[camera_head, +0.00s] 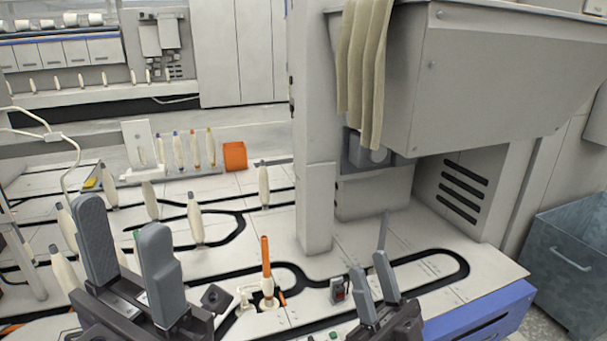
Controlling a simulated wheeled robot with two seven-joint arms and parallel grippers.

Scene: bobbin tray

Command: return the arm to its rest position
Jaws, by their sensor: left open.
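My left gripper (125,225) is at the lower left, fingers pointing up, with a clear gap and nothing between them. It appears in front of several cream bobbins, including one at its left (66,228). My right gripper (369,262) is at the lower middle right, its dark grey fingers raised and apart, with nothing seen between them. The white track table (400,225) lies behind both grippers. An orange peg (266,256) stands upright on a small white fixture between the grippers, apart from both.
Cream bobbins (195,218) stand along black track loops. A rack (150,175) with coloured-tip bobbins and an orange block (235,156) are farther back. A grey column (315,130) and a large hopper (490,80) with hanging cream strips rise behind. A blue-grey bin (570,260) stands right.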

